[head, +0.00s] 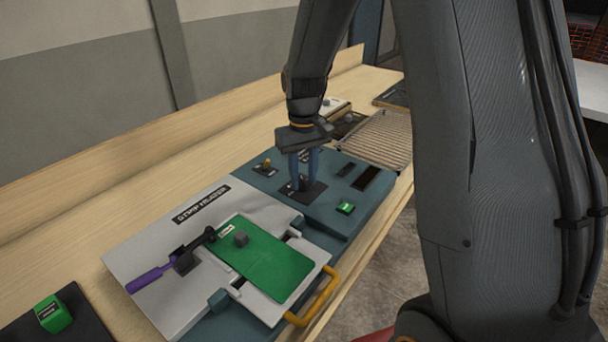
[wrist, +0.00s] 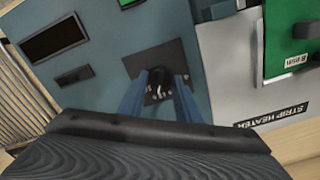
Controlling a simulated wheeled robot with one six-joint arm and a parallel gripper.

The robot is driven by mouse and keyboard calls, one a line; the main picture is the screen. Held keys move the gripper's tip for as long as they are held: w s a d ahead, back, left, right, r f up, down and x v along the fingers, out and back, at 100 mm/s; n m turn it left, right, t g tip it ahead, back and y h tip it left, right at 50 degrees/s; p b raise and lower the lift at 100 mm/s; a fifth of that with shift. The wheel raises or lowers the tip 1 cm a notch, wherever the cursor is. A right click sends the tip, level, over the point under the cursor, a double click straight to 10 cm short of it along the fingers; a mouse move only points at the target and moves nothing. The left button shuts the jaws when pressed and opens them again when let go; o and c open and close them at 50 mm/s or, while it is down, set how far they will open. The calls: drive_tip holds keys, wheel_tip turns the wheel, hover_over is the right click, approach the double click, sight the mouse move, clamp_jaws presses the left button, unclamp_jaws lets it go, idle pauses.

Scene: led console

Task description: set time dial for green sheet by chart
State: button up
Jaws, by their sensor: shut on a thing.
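The time dial (wrist: 160,82) is a dark knob on a black square plate with pale marks, on the teal console (head: 262,176). My gripper (head: 303,180) points down at it and is shut on the knob; in the wrist view its blue fingers (wrist: 159,98) stand on either side of it. The dial's pointer setting is not readable. The green sheet (head: 265,258) lies on the strip heater's pale bed, with a small grey block (head: 241,239) on it. A label on the sheet is too small to read. I cannot make out a chart.
The strip heater (head: 180,240) has a purple-handled lever (head: 150,278) and a yellow handle (head: 316,300). A yellow-tipped switch (head: 267,163), a green button (head: 345,208) and dark display windows (head: 366,178) are near the dial. A slatted rack (head: 377,138) stands behind. A green block (head: 53,314) is front left.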

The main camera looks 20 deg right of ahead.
sight(304, 180)
drive_tip(key=shift+n, duration=0.6)
drive_tip(key=o, duration=1.1)
drive_tip(key=shift+c, duration=0.2)
drive_tip(key=shift+r, duration=0.1)
wheel_tip(304, 180, up, 8)
drive_tip(key=shift+f+b, duration=0.15)
drive_tip(key=shift+b, duration=0.8)
